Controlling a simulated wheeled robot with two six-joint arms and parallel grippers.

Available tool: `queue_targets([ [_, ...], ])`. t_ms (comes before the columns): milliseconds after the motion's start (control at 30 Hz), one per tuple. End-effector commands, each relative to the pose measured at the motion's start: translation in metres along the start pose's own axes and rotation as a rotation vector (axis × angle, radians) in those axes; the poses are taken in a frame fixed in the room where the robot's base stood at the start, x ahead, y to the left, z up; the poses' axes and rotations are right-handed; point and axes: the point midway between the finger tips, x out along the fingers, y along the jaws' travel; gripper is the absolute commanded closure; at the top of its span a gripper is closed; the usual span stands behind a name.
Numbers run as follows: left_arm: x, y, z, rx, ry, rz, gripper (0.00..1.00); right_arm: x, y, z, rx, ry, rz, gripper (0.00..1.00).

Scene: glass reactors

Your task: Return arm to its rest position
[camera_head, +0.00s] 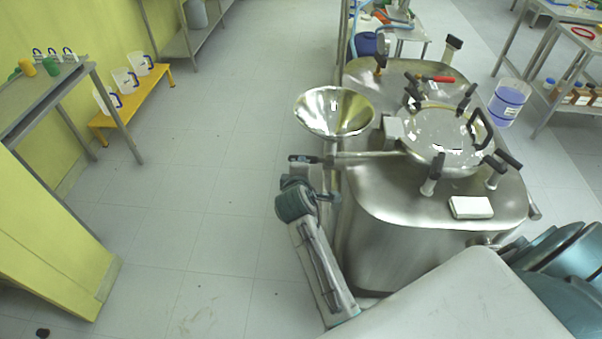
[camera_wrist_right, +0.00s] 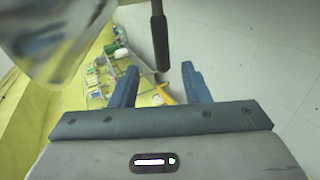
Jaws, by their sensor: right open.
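My right arm reaches in from the lower right, its forearm (camera_head: 322,268) beside the steel reactor (camera_head: 385,215). Its gripper (camera_head: 297,193) is just below the black-ended valve handle (camera_head: 303,158) under the funnel (camera_head: 334,110). In the right wrist view the gripper (camera_wrist_right: 158,72) is open, with its two blue fingers apart. The dark handle (camera_wrist_right: 160,45) hangs down from the top and its end shows between the fingers; I cannot tell how far off it is. The fingers are not shut on it. My left gripper is not in view.
The reactor lid (camera_head: 440,135) carries several black clamps. A white block (camera_head: 471,207) lies on the reactor top. Clear floor (camera_head: 200,200) lies left of the arm. Farther left stand an orange bench (camera_head: 130,100) with jugs and a grey table (camera_head: 40,95).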

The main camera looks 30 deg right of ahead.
Motion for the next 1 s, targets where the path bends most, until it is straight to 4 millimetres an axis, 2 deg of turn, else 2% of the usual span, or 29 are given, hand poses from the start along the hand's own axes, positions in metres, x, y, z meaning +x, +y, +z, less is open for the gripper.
queue_targets([
  [567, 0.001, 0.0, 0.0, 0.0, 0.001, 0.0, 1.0, -0.004, 0.0, 0.0, 0.0, 0.0, -0.001, 0.58],
  [667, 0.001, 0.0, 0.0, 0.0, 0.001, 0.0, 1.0, 0.001, -0.012, -0.001, 0.004, 0.007, -0.018, 0.58],
  [767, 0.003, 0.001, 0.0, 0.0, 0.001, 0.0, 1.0, 0.015, -0.05, -0.005, 0.021, 0.031, -0.068, 0.58],
  [867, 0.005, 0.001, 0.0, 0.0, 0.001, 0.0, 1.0, 0.033, -0.114, -0.006, 0.062, 0.062, -0.158, 0.58],
  [1000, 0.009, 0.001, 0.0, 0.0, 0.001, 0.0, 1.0, 0.049, -0.221, 0.005, 0.156, 0.085, -0.311, 0.58],
])
